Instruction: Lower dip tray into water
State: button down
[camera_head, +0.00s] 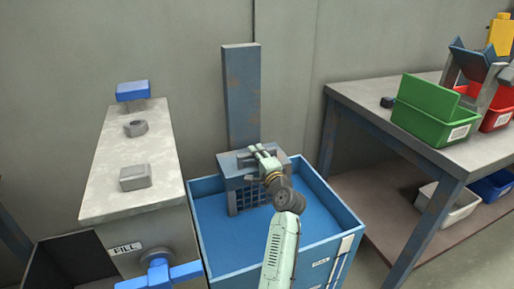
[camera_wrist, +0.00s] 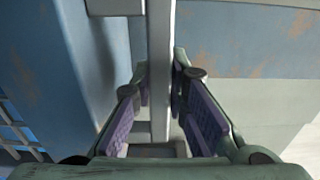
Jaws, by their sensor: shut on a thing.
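The dip tray (camera_head: 240,196) is a grey basket with a grid side, held over the blue tank (camera_head: 352,236) near its back wall. Blue water (camera_head: 222,232) fills the tank's inside. My gripper (camera_head: 264,155) is at the top of the tray. In the wrist view my gripper (camera_wrist: 160,105) has its purple-padded fingers on both sides of a grey upright bar (camera_wrist: 160,55), shut on it. A grid side also shows at the left of the wrist view. My arm hides part of the tray's right side. I cannot tell whether the tray's bottom touches the water.
A rusty blue column (camera_head: 241,95) stands behind the tank. A grey bench (camera_head: 128,185) with small blocks and a FILL label is at left, with a blue valve (camera_head: 160,272) beside it. A table (camera_head: 400,118) at right holds a green bin (camera_head: 430,112) and a red bin.

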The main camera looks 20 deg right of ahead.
aim_at(257, 165)
jog(key=shift+f+b, duration=0.6)
jog(key=shift+f, duration=1.15)
jog(key=c, duration=1.6)
grip_release()
jog(key=shift+c, duration=0.2)
jog(key=shift+o, duration=0.4)
notch_tip(257, 165, up, 10)
jog(key=shift+r, duration=0.25)
jog(key=s+p, duration=0.3)
jog(key=s, duration=0.9)
jog(key=shift+s+d+f, duration=0.15)
jog(key=shift+s+d, duration=0.05)
